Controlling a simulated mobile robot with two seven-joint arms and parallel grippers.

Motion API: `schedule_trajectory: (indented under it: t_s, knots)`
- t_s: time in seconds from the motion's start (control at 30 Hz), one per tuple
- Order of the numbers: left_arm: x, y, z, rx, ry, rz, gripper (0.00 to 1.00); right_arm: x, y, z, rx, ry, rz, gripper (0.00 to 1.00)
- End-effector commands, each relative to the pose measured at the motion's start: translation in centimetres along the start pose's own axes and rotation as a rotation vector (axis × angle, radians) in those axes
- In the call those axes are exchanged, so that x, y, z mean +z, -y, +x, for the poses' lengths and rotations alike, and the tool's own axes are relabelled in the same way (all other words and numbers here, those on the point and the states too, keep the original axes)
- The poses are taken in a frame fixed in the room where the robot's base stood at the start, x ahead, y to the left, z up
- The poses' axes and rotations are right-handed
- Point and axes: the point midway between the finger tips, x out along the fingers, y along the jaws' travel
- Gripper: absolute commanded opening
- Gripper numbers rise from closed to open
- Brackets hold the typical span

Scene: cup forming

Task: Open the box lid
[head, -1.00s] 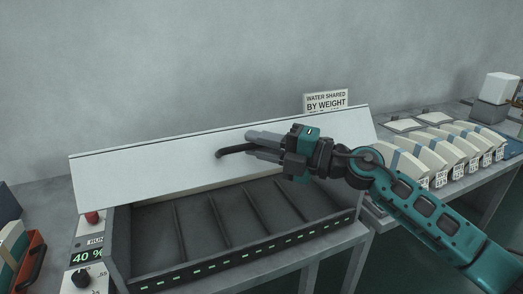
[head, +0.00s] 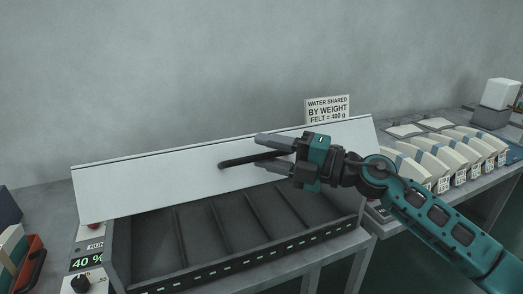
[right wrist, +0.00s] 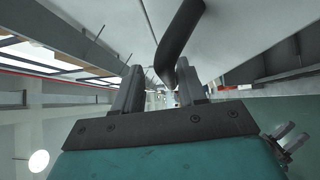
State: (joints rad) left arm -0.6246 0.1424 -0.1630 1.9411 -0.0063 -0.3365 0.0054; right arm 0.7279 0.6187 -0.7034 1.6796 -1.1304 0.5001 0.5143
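The white box lid (head: 150,185) stands raised and tilted along the back of the dark box (head: 240,266), whose divided inside shows. A dark bar handle (head: 238,160) sticks out from the lid's face. My right gripper (head: 264,153) is open, with one finger above the handle and one below, and the handle's end lies between them. The right wrist view shows the handle (right wrist: 180,40) close to the spread fingers (right wrist: 160,88). A small two-pronged shape (right wrist: 288,138) at that view's right edge looks like my left gripper with its fingers apart; the head view does not show it.
A control panel (head: 85,262) reading 40 % stands left of the box. A sign (head: 327,109) stands behind the lid. Several pale blocks with labels (head: 455,152) line the table at right. An orange-edged bin (head: 32,262) is at far left.

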Motion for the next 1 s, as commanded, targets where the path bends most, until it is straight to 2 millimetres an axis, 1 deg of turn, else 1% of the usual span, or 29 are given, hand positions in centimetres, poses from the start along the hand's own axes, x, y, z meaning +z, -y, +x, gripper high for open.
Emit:
schedule_trajectory:
  t_s: [0.03, 0.3, 0.4, 0.5, 0.6, 0.7, 1.0]
  knots:
    - [0.3, 0.0, 0.2, 0.000, 0.000, 0.000, 0.43, 0.1, 0.0, -1.2, -0.001, 0.004, -0.004, 0.38]
    - [1.4, -0.1, 0.9, 0.000, 0.000, 0.000, 0.43, 0.1, 0.2, -7.2, -0.001, 0.004, -0.003, 0.38]
    - [1.7, -0.1, 1.2, 0.000, 0.000, 0.000, 0.43, 0.0, 0.1, -9.0, -0.002, 0.002, -0.004, 0.38]
    - [1.9, -0.1, 1.3, 0.000, 0.000, 0.000, 0.43, 0.1, 0.1, -10.2, 0.000, 0.003, -0.003, 0.38]
    - [2.0, -0.1, 1.4, 0.000, 0.000, 0.000, 0.43, 0.0, 0.0, -10.9, 0.001, 0.001, -0.002, 0.38]
    - [2.0, -0.1, 1.4, 0.000, 0.000, 0.000, 0.43, 0.0, -0.1, -11.2, 0.001, 0.000, -0.003, 0.38]
    - [2.0, 0.0, 1.4, 0.000, 0.001, 0.000, 0.43, 0.0, -0.2, -11.2, 0.002, 0.000, -0.003, 0.38]
